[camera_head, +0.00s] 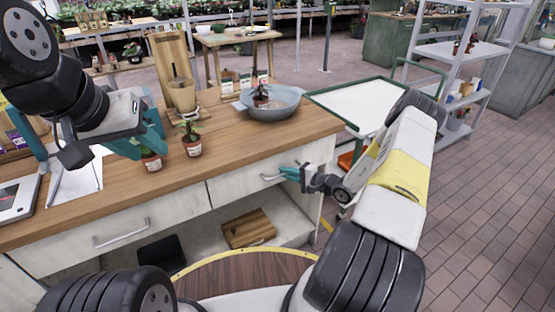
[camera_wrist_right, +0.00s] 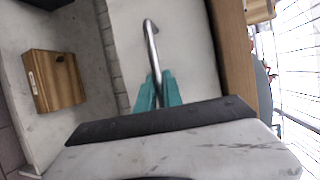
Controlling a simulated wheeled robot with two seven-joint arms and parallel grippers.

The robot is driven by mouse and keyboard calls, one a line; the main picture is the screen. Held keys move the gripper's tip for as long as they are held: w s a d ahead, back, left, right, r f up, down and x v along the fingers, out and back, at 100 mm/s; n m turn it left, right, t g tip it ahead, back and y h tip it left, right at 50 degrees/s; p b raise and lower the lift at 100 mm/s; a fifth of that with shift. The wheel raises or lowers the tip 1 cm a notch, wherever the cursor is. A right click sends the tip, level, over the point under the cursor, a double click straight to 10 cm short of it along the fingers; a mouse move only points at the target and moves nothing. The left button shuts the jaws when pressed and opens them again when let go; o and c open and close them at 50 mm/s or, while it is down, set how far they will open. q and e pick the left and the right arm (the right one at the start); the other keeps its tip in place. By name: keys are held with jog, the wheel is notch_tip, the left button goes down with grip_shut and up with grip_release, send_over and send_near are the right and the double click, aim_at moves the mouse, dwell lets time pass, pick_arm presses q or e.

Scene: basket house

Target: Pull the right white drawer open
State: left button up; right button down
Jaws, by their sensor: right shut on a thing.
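The right white drawer (camera_head: 242,182) is under the wooden counter top, with a curved metal handle (camera_head: 270,177). In the right wrist view the handle (camera_wrist_right: 152,45) runs up from between the teal fingertips. My right gripper (camera_head: 290,173) is at the right end of this handle, and in the wrist view its fingers (camera_wrist_right: 158,92) are closed around the handle's near end. The drawer front looks flush with the cabinet. My left gripper (camera_head: 150,135) hangs above the counter on the left, its fingers partly hidden by its own body, so I cannot tell its opening.
Small potted plants (camera_head: 191,144) and a blue-grey bowl (camera_head: 270,104) stand on the counter. A left drawer (camera_head: 120,232) has its own handle. A wooden box (camera_head: 248,228) lies on the open shelf below. A green-framed cart (camera_head: 355,103) stands right of the counter.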

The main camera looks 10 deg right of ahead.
jog(key=shift+s, duration=0.1)
dwell(0.5)
jog(key=s+d, duration=0.4)
jog(key=s, duration=0.7)
jog(key=s+d, duration=0.4)
jog(key=s, duration=0.7)
jog(key=s+d, duration=0.4)
jog(key=s, duration=0.7)
jog(key=shift+s, duration=0.15)
jog(key=shift+d, duration=0.1)
jog(key=c, duration=1.8)
grip_release()
jog(key=shift+o, duration=0.2)
jog(key=shift+d, duration=0.1)
jog(key=v, duration=0.7)
jog(key=shift+s+d, duration=0.15)
jog(key=shift+s, duration=0.15)
jog(key=shift+r, duration=0.15)
